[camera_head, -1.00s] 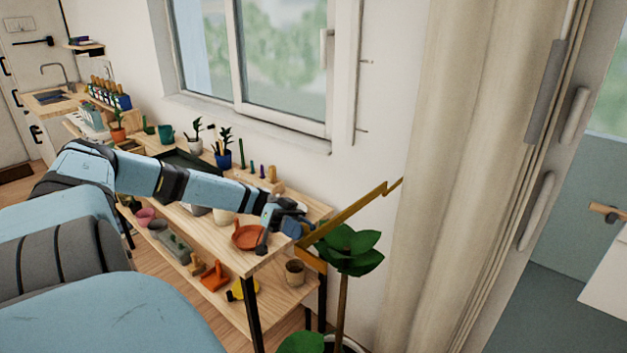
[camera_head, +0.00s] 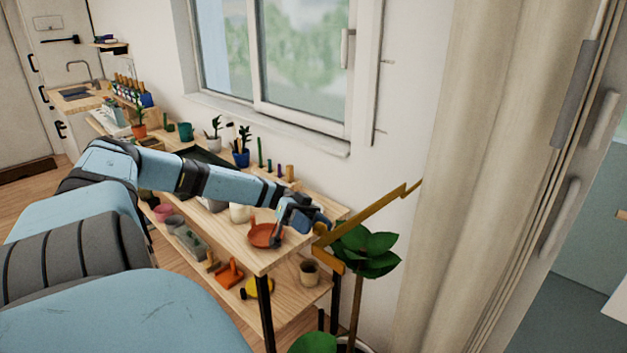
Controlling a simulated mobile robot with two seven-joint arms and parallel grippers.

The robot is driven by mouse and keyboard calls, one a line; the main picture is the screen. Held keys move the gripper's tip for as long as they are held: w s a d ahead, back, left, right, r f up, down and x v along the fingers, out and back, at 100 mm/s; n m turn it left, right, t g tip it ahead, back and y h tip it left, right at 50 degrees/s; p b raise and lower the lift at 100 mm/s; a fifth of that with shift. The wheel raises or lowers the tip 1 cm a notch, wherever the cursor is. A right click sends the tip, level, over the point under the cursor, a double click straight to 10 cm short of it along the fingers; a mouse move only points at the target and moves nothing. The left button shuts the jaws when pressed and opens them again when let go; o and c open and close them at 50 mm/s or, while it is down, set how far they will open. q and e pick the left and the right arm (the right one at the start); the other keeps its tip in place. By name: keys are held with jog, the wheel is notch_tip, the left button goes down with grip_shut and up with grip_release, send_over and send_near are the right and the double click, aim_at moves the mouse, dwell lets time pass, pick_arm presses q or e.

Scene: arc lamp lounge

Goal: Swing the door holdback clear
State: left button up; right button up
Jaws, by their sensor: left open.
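The door holdback is a brass-coloured bar (camera_head: 367,214) that juts from the wall beside the curtain. It slants down to the left and ends in a bent, hook-like part above the right end of the wooden bench. My left gripper (camera_head: 299,227) is open and empty over the bench's right end, just left of the holdback's free end. A small gap seems to lie between them, but I cannot tell whether they touch. My right gripper is not in view.
A leafy potted plant (camera_head: 367,250) stands right under and behind the holdback. A beige curtain (camera_head: 455,150) hangs to the right. The wooden bench (camera_head: 262,262) carries an orange dish (camera_head: 263,236) near my gripper, with several pots and tools further left.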

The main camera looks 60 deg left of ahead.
pick_arm(q)
jog(key=s+a+b, duration=0.1)
jog(key=a+b, duration=0.1)
jog(key=a, duration=1.1)
jog(key=shift+a, duration=0.4)
jog(key=shift+s, duration=0.1)
